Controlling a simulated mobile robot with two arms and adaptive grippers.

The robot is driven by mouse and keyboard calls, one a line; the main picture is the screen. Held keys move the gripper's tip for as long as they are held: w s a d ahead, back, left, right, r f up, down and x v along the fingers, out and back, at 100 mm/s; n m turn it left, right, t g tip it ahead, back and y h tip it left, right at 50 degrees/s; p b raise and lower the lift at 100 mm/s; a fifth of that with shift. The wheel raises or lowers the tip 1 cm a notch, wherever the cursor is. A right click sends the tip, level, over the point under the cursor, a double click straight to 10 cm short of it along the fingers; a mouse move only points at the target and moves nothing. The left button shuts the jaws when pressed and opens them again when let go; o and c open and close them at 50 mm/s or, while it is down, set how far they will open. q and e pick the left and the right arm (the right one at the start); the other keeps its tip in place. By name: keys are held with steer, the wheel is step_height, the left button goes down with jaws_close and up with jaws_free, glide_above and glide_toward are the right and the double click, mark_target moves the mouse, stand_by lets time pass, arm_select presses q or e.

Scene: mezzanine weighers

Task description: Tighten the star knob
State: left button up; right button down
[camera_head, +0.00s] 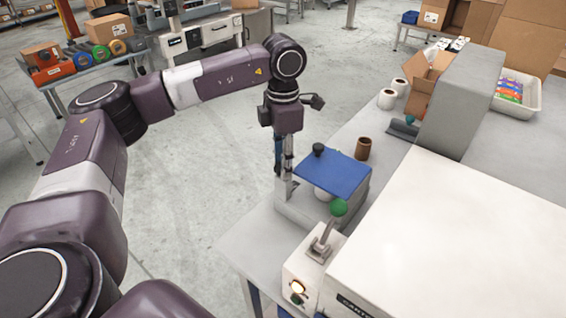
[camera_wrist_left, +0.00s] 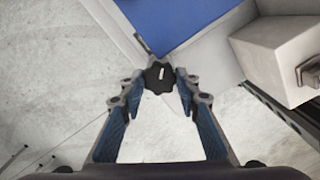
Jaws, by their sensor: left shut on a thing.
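The star knob (camera_wrist_left: 160,75) is black and lobed, with a white mark on its face. In the left wrist view it sits at the corner of a blue plate (camera_wrist_left: 185,14). My left gripper (camera_wrist_left: 163,77) is shut on it, with one fingertip on each side. In the head view my left gripper (camera_head: 287,184) points down at the left corner of the blue plate (camera_head: 336,172), and the star knob cannot be made out there. My right gripper is not in view.
A black round knob (camera_head: 318,149) stands at the plate's far corner. A brown cup (camera_head: 363,148), white rolls (camera_head: 387,98) and a large white housing (camera_head: 450,240) share the table. Open floor lies left.

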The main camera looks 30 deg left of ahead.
arm_select(q)
steer(key=shift+f+m+b, duration=0.1)
steer(key=shift+m+b, duration=0.4)
steer(key=shift+m, duration=0.7)
steer(key=m+b, duration=0.1)
steer(key=m, duration=0.2)
steer(key=shift+m, duration=0.3)
steer(key=m+b, duration=0.1)
steer(key=m, duration=0.5)
steer(key=m+b, duration=0.1)
steer(key=m, duration=0.3)
steer(key=shift+m, duration=0.4)
steer(key=shift+w+r+m, duration=0.1)
steer(key=shift+r+m, duration=0.1)
steer(key=shift+m, duration=1.5)
steer(key=o, duration=1.2)
steer(key=shift+c, duration=0.2)
